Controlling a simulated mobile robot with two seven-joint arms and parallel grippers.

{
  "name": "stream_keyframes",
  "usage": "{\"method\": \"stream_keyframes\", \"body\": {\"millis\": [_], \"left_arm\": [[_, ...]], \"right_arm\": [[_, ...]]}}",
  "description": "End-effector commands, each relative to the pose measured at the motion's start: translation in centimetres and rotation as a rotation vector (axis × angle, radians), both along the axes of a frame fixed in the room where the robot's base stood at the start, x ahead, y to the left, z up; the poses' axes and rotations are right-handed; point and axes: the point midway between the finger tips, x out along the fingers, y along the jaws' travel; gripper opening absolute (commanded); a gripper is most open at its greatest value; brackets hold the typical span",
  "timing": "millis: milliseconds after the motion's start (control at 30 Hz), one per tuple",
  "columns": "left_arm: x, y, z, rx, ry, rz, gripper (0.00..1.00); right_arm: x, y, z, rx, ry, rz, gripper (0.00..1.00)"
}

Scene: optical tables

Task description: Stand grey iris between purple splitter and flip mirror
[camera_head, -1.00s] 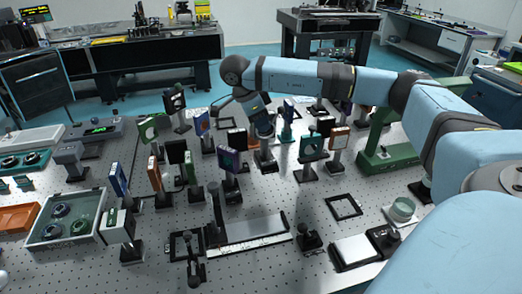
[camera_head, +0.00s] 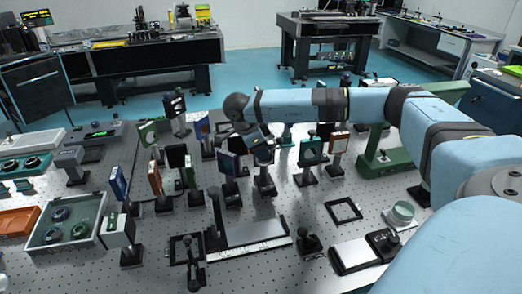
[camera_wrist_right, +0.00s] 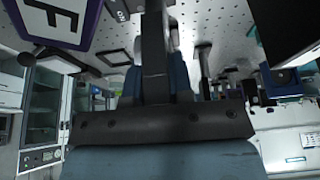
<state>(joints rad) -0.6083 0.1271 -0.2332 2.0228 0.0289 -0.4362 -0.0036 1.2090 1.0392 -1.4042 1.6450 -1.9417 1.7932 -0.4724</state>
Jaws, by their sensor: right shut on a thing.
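My right gripper (camera_head: 264,152) reaches in from the right, pointing down, and is shut on a mount whose dark post and base (camera_head: 265,188) show below it. I take this for the grey iris; the jaws hide its upper part. The purple splitter (camera_head: 229,162), a dark purple plate on a post, stands just left of it. A green-framed mount (camera_head: 310,152) stands to its right; I cannot tell whether it is the flip mirror. In the right wrist view a purple-framed plate marked F (camera_wrist_right: 52,20) is close at upper left. I cannot tell whether the held base touches the table.
Several mounts stand close on the left, including an orange one (camera_head: 155,178) and a blue one (camera_head: 118,182). An orange-framed mount (camera_head: 338,142) stands beyond the green one. A black square frame (camera_head: 344,211) lies at front right. Some perforated tabletop (camera_head: 290,207) is bare in front of the gripper.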

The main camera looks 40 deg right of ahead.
Motion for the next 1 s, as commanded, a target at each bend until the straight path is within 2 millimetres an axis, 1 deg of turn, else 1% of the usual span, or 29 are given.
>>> {"method": "stream_keyframes", "body": {"millis": [367, 467, 500, 600, 867, 967, 1000], "left_arm": [[0.1, 0.0, 0.0, -0.003, -0.002, 0.000, 0.00], [0.1, 0.0, 0.0, -0.004, -0.001, 0.000, 0.00], [0.1, 0.0, 0.0, -0.004, -0.001, 0.000, 0.00], [0.1, 0.0, 0.0, -0.004, -0.001, 0.000, 0.00], [0.0, -0.1, -0.2, -0.005, 0.003, 0.001, 0.00], [0.0, -0.1, 0.1, -0.003, 0.004, 0.000, 0.00], [0.0, -0.1, 0.3, -0.002, 0.003, 0.001, 0.00]], "right_arm": [[0.0, 0.0, -1.1, 0.000, -0.001, 0.000, 0.00], [0.0, 0.0, -1.0, 0.000, -0.001, 0.000, 0.00], [0.0, 0.0, -1.1, 0.000, 0.000, 0.000, 0.26], [0.0, 0.0, -1.1, 0.000, 0.000, 0.000, 0.47], [0.0, 0.0, -1.0, 0.000, 0.000, 0.000, 0.47], [0.0, 0.0, -0.2, 0.000, -0.001, 0.000, 0.47], [0.0, 0.0, 0.3, 0.000, -0.001, 0.000, 0.47]]}}
